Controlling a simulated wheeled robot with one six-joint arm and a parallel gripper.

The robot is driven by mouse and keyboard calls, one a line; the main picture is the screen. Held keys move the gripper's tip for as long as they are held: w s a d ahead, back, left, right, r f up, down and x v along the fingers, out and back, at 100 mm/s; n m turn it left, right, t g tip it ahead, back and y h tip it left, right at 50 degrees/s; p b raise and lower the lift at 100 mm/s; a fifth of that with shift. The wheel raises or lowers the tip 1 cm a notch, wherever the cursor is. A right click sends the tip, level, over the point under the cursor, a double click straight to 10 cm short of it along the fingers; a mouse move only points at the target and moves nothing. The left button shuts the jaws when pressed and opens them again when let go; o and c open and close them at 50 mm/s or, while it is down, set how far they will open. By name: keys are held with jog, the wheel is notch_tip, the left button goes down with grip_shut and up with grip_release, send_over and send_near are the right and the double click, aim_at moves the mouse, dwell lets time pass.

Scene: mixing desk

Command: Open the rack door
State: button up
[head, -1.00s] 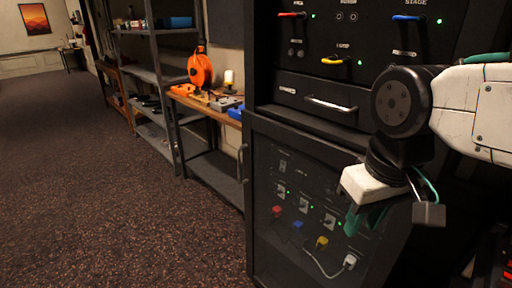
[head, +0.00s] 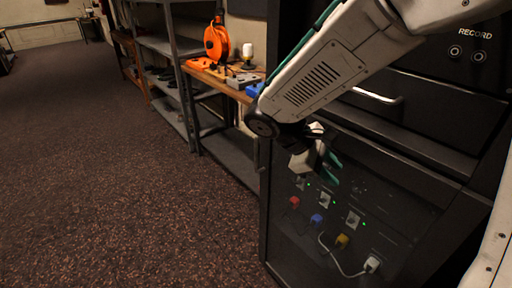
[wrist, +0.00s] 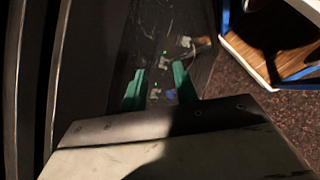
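The rack door (head: 405,200) is a dark, see-through panel in a black frame on the lower part of the rack, and it looks shut. Behind it show sockets and red, blue and yellow plugs. My gripper (head: 334,170) is in front of the upper left part of the door, with its green fingers. In the wrist view my gripper (wrist: 160,84) has its two fingers apart with nothing between them, and the door panel (wrist: 155,35) lies beyond. The door's handle is not clear now; my arm covers much of the door's upper left edge.
A drawer with a silver handle (head: 378,95) is above the door. To the left stand a wooden-topped bench (head: 225,83) with an orange cable reel (head: 217,42), and a grey shelf (head: 165,45). The carpeted floor (head: 110,170) at left is clear.

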jog(key=w+a+f+n+t+h, duration=0.2)
jog(key=w+a+f+n+t, duration=0.3)
jog(key=w+a+n+t, duration=0.4)
jog(key=w+a+f+n+t+h, duration=0.2)
jog(key=w+a+f+n+t, duration=0.4)
jog(key=w+a, duration=0.45)
jog(key=shift+n+g, duration=0.5)
jog(key=shift+g, duration=0.1)
jog(key=x, duration=0.7)
jog(key=shift+w+a+r, duration=0.2)
jog(key=shift+a+r, duration=0.05)
grip_shut()
